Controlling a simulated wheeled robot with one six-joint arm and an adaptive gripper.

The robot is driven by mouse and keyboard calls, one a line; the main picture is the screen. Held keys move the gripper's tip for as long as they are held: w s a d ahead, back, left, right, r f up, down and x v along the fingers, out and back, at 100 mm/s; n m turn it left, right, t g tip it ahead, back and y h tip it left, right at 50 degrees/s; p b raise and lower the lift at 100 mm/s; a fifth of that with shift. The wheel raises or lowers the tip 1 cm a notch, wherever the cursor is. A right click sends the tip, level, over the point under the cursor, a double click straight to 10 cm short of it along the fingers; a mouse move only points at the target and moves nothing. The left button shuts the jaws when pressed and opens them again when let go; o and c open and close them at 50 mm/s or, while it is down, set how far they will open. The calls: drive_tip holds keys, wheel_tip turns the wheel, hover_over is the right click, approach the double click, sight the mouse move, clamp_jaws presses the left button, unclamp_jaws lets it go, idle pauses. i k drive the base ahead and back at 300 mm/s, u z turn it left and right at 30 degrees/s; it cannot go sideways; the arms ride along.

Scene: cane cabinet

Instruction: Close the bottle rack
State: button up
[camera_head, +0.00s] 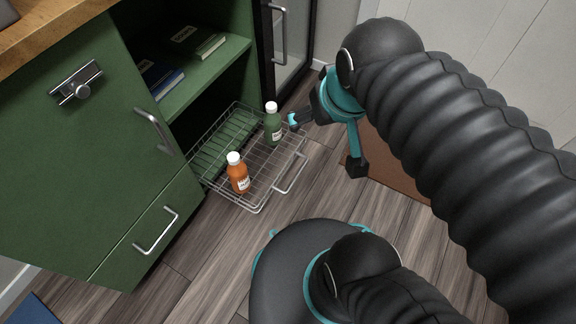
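The bottle rack (258,204) is a silver wire basket pulled out from the lower opening of the green cabinet, with a handle bar (291,175) on its front. A green bottle (273,127) with a white cap stands at its far right side. An orange bottle (237,174) with a white cap stands near its left front. My gripper (294,120) is by the rack's far right corner, just right of the green bottle. Whether it touches the rack is unclear. The view is too small and partly blocked to show how its fingers stand.
The green cabinet (75,165) has a shelf (205,75) with books above the rack and a closed drawer (135,245) at lower left. A dark glass-fronted unit (290,45) stands behind. A brown mat (392,165) lies at right.

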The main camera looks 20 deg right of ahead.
sight(297, 153)
drive_tip(key=z, duration=1.9)
drive_tip(key=k, duration=0.85)
drive_tip(key=u, duration=1.65)
drive_tip(key=i, duration=0.5)
drive_tip(key=z, duration=0.05)
